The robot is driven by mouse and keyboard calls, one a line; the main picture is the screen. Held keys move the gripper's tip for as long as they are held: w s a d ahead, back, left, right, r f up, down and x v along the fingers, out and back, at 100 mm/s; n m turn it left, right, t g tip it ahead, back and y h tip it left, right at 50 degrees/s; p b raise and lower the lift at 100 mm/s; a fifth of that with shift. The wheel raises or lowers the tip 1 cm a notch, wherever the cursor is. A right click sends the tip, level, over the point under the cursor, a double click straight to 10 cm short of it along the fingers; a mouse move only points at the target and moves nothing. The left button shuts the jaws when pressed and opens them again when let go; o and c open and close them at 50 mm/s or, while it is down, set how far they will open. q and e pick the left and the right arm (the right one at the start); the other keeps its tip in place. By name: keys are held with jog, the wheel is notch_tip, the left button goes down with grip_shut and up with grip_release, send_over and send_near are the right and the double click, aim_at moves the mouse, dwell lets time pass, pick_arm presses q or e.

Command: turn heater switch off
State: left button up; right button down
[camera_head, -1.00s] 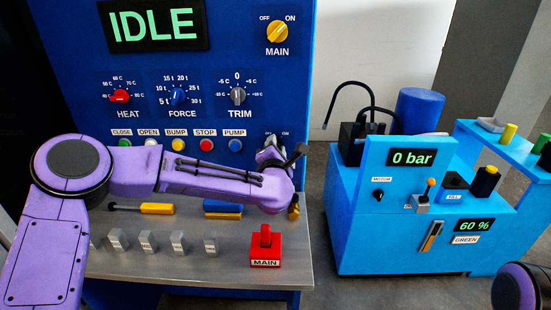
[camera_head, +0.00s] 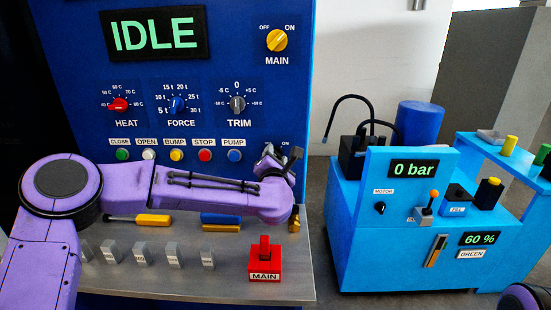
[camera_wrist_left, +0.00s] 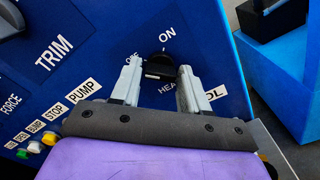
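The heater switch (camera_wrist_left: 160,63) is a small black knob on the blue panel in the left wrist view. OFF and ON are printed around it, and a partly covered label starting "HEA" is below it. Which way the knob points I cannot make out clearly. My left gripper (camera_wrist_left: 160,74) is open, with one grey finger on each side of the knob. Whether they touch it I cannot tell. In the head view my left gripper (camera_head: 277,161) is at the panel's lower right and hides the switch; only "ON" shows above it. My right gripper is not in view.
The blue panel carries the yellow MAIN knob (camera_head: 277,40), the red HEAT knob (camera_head: 118,104) and a row of buttons. Below, a grey shelf (camera_head: 215,285) holds a red MAIN block (camera_head: 265,262), tools and several grey blocks. A light-blue machine (camera_head: 400,255) stands to the right.

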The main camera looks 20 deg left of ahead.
pick_arm(q)
jog(key=shift+o, duration=0.5)
jog(key=b+v, duration=0.2)
jog(key=v, duration=0.8)
jog(key=shift+s, duration=0.3)
jog(key=shift+r, duration=0.1)
